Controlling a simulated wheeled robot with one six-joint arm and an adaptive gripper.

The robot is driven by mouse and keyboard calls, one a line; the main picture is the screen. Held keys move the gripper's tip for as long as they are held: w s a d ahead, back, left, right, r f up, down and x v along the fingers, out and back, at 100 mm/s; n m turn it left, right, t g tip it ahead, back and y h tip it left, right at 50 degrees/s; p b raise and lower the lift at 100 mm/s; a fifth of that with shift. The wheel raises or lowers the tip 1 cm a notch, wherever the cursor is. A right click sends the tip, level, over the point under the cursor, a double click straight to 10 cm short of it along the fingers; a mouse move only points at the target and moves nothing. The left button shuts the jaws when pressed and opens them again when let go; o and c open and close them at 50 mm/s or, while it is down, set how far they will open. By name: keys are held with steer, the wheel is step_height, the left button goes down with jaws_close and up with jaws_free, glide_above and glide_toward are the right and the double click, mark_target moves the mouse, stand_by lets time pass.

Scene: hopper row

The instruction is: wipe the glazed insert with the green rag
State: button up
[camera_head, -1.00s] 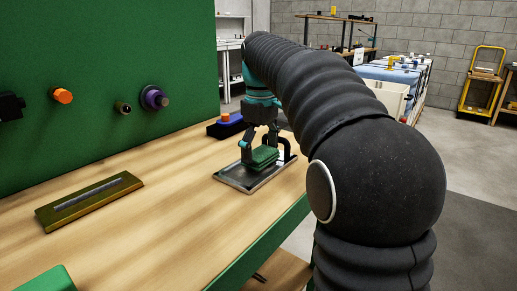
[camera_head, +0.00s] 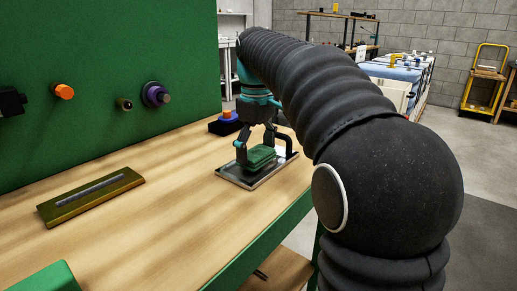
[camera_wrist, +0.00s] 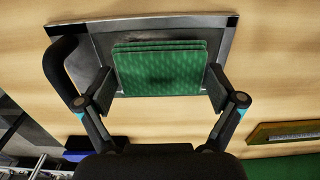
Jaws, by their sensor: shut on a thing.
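The green rag (camera_head: 262,155) is a folded, layered pad. It also shows in the wrist view (camera_wrist: 160,70). My gripper (camera_wrist: 160,92) is shut on it, with one finger at each side. The glazed insert appears to be the flat grey panel (camera_head: 236,179) with a dark edge, lying on the bench under the rag; it also shows in the wrist view (camera_wrist: 222,32). The rag appears to rest on this panel, but its underside is hidden. Dark smudges show on the panel behind the rag in the wrist view.
A black curved handle (camera_wrist: 62,68) stands at the panel's side. A brass-coloured slotted plate (camera_head: 90,196) lies on the wooden bench (camera_head: 160,220). Knobs project from the green wall (camera_head: 100,60). Bench between plate and panel is clear.

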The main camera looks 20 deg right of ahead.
steer(key=shift+f+b, duration=0.3)
steer(key=shift+f, duration=0.25)
stand_by(0.4)
steer(key=shift+s+a+f, duration=0.2)
steer(key=shift+s+a, duration=0.45)
steer(key=shift+a, duration=0.15)
steer(key=shift+a, duration=0.1)
stand_by(0.5)
steer(key=shift+r+p, duration=0.15)
steer(key=shift+p, duration=0.3)
stand_by(0.6)
steer(key=shift+w+d+r+p, duration=0.15)
steer(key=shift+w+d+p, duration=0.2)
steer(key=shift+d+p, duration=0.15)
steer(key=shift+w+d, duration=0.5)
steer(key=shift+d, duration=0.15)
steer(key=shift+w+d, duration=0.45)
steer(key=shift+d, duration=0.2)
